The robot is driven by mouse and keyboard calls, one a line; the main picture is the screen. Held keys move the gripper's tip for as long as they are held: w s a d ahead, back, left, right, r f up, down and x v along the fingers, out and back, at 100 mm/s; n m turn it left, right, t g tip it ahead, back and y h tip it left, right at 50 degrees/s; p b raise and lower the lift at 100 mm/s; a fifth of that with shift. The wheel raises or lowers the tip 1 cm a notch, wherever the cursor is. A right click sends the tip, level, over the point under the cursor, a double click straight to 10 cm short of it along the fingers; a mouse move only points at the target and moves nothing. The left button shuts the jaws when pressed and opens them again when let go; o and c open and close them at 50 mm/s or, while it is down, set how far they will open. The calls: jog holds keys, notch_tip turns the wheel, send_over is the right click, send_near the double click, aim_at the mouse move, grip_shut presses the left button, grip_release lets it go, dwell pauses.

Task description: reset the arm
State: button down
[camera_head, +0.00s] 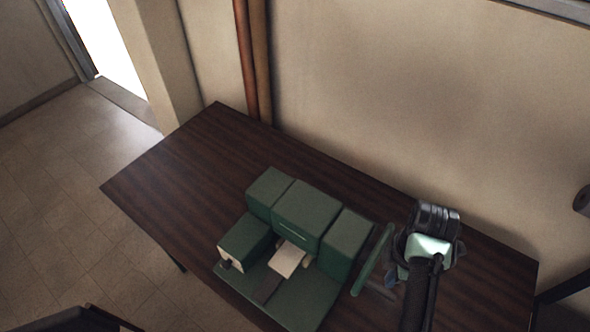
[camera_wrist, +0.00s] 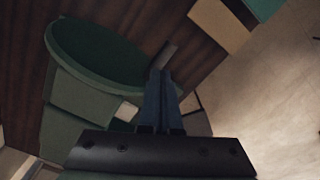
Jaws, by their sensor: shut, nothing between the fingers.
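My gripper (camera_head: 380,289) is low over the right part of the table, at the end of my arm, just right of a thin green disc. Its two blue-grey fingers are together and empty in the wrist view (camera_wrist: 160,73). The green disc (camera_head: 372,260) looks nearly edge-on in the head view, and appears as a large dark green oval in the wrist view (camera_wrist: 95,50). My arm hides part of the table around the gripper. I cannot tell whether the fingers touch the disc.
A green block assembly (camera_head: 305,215) with a pale piece (camera_head: 287,259) in its middle stands left of the disc on the dark wooden table (camera_head: 165,175). The table's left part is clear. A beige wall (camera_head: 420,110) with a brown pipe (camera_head: 246,60) runs behind it.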

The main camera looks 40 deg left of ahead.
jog(key=shift+r, duration=0.65)
jog(key=shift+f, duration=0.1)
